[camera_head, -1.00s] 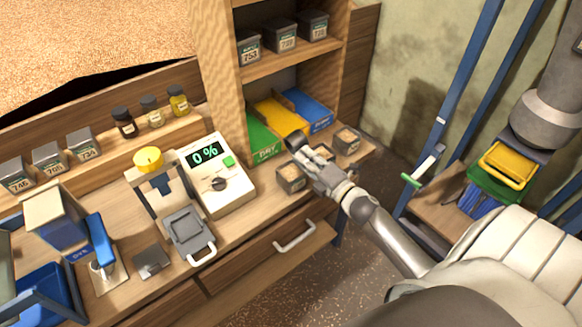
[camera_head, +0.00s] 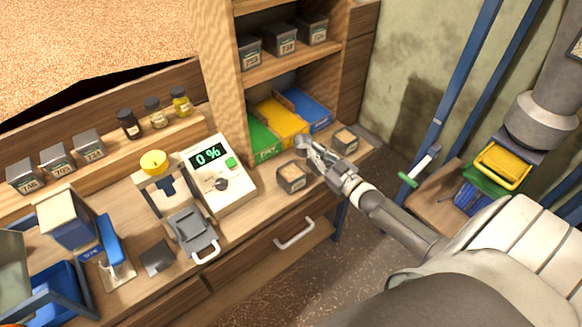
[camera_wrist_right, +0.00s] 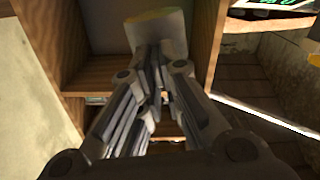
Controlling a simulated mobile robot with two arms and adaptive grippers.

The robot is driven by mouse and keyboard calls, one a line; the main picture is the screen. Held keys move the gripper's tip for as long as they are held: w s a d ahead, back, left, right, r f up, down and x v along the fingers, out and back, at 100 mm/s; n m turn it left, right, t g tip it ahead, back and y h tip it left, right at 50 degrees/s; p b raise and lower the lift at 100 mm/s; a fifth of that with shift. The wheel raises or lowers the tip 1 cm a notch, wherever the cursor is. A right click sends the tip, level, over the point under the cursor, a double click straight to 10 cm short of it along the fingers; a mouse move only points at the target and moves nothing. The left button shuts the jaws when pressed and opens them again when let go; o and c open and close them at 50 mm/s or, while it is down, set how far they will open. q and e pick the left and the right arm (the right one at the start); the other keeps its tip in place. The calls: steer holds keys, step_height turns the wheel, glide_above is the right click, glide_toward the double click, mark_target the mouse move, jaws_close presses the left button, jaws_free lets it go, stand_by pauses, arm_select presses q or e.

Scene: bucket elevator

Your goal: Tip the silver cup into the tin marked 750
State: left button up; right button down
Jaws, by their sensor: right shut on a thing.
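My right gripper (camera_head: 318,152) is shut on the silver cup (camera_head: 303,143) above the right end of the bench. In the right wrist view the cup (camera_wrist_right: 157,32) shows as a grey body with a yellowish top, between the fingertips of the right gripper (camera_wrist_right: 158,68). Two open tins of tan grain stand near the hand: a front tin (camera_head: 292,178) and a back tin (camera_head: 345,140). Their labels are too small to read, so I cannot tell which tin is marked 750. The hand covers the bench between them. My left gripper is out of view.
Grey tins (camera_head: 284,40) stand on the upper shelf. Green, yellow (camera_head: 280,122) and blue trays lie below. A scale-like meter (camera_head: 217,170) reads 0 %. Several labelled tins (camera_head: 57,161) and small bottles (camera_head: 154,112) line the left ledge. A drawer handle (camera_head: 295,233) projects in front.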

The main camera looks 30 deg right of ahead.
steer(key=shift+d+r+p, duration=0.35)
steer(key=shift+r, duration=0.55)
steer(key=shift+f+m, duration=0.4)
steer(key=shift+m, duration=0.7)
step_height(320, 180, up, 3)
steer(key=shift+r+p, duration=0.1)
steer(key=shift+p, duration=1.1)
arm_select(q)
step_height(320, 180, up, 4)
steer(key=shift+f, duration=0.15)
